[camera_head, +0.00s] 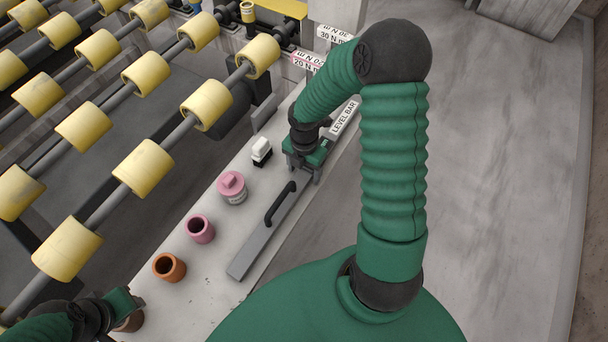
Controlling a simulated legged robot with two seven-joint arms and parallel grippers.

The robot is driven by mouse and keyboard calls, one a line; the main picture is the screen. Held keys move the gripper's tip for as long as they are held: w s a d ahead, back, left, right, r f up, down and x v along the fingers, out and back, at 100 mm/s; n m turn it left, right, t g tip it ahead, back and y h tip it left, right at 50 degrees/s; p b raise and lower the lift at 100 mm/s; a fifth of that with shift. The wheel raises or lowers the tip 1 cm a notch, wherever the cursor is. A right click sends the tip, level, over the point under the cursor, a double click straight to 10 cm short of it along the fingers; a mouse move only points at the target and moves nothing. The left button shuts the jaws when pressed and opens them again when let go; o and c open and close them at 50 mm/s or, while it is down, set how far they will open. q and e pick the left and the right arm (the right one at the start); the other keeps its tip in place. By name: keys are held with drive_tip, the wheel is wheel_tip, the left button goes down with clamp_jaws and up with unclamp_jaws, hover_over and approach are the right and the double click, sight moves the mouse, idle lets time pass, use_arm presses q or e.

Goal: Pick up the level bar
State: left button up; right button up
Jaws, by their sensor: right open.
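The level bar (249,258) is a long flat grey bar with a raised black handle. It lies at a slant along the right edge of the stone slab (195,285). My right gripper (303,170) is above the slab near the bar's far end, open, with nothing visible between its fingers. It is apart from the black handle. A "LEVEL BAR" label (344,117) lies just behind the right gripper. My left gripper (133,305) is at the lower left, beside a brown cylinder (130,322). Its fingers are partly hidden.
To the left of the bar stand a pink-lidded jar (231,187), a pink cup (200,229), an orange cup (169,267) and a small white-and-black item (261,150). Yellow rollers (145,167) run along the left. The floor right of my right arm is bare.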

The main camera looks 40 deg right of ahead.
drive_tip(key=shift+d+r, duration=0.1)
drive_tip(key=shift+c, duration=0.3)
drive_tip(key=shift+d, duration=0.2)
drive_tip(key=c, duration=0.7)
drive_tip(key=shift+a, duration=0.1)
clamp_jaws()
